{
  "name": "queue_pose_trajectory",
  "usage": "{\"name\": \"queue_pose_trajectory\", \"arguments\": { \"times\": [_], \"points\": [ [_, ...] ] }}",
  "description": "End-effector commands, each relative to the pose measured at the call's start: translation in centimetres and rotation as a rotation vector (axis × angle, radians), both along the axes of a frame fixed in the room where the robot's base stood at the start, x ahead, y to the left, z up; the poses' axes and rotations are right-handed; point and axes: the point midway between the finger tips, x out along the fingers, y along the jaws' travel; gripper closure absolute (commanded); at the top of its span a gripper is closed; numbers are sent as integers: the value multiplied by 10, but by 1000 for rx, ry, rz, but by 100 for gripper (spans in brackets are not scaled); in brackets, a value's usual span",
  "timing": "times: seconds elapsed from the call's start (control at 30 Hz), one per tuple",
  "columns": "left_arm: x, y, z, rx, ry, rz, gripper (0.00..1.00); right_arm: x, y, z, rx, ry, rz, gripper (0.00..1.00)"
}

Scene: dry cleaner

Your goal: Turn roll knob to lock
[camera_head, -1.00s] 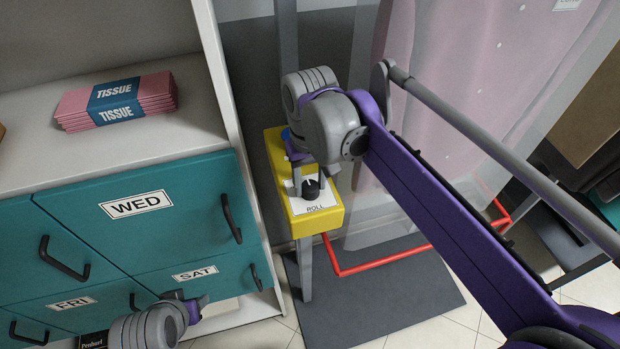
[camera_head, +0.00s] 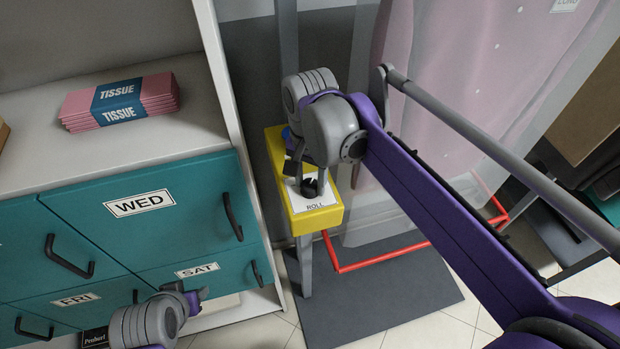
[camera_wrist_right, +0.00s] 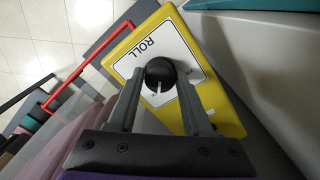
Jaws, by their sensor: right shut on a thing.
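The black round roll knob (camera_head: 309,188) sits on the white "ROLL" plate of a yellow control box (camera_head: 318,221). In the right wrist view the knob (camera_wrist_right: 160,73) shows a light pointer mark toward the gripper's side. My right gripper (camera_head: 310,182) has its two grey fingers on either side of the knob and is shut on it; the fingers partly hide the knob in the head view. The plate's small markings are too blurred to read. My left gripper (camera_head: 197,298) hangs low at the left, in front of the teal drawers, away from the box; its jaws are unclear.
A teal drawer unit (camera_head: 170,228) with dark handles stands left of the box. Pink tissue packs (camera_head: 118,103) lie on its shelf. A red rail (camera_head: 375,264) runs low behind the box. A translucent cover with a pink garment (camera_head: 440,120) hangs behind my right arm.

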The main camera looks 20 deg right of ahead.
Motion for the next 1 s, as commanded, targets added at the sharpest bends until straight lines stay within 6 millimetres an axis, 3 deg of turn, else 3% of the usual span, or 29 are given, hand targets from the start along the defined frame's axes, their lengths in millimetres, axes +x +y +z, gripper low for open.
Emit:
{"name": "queue_pose_trajectory", "arguments": {
  "times": [0.67, 0.7, 0.83, 1.0],
  "points": [
    [0, 0, 1, 0, -1, 0, 50, 0, 0, 0, 0, 0, -61, 100],
    [0, 0, 1, 0, -1, 0, 50, 0, 0, 0, 0, 0, -60, 44],
    [0, 0, 1, 0, -1, 0, 50, 0, 0, 0, 0, 0, -60, 21],
    [0, 0, 1, 0, -1, 0, 50, 0, 0, 0, 0, 0, -59, 20]
  ]
}}
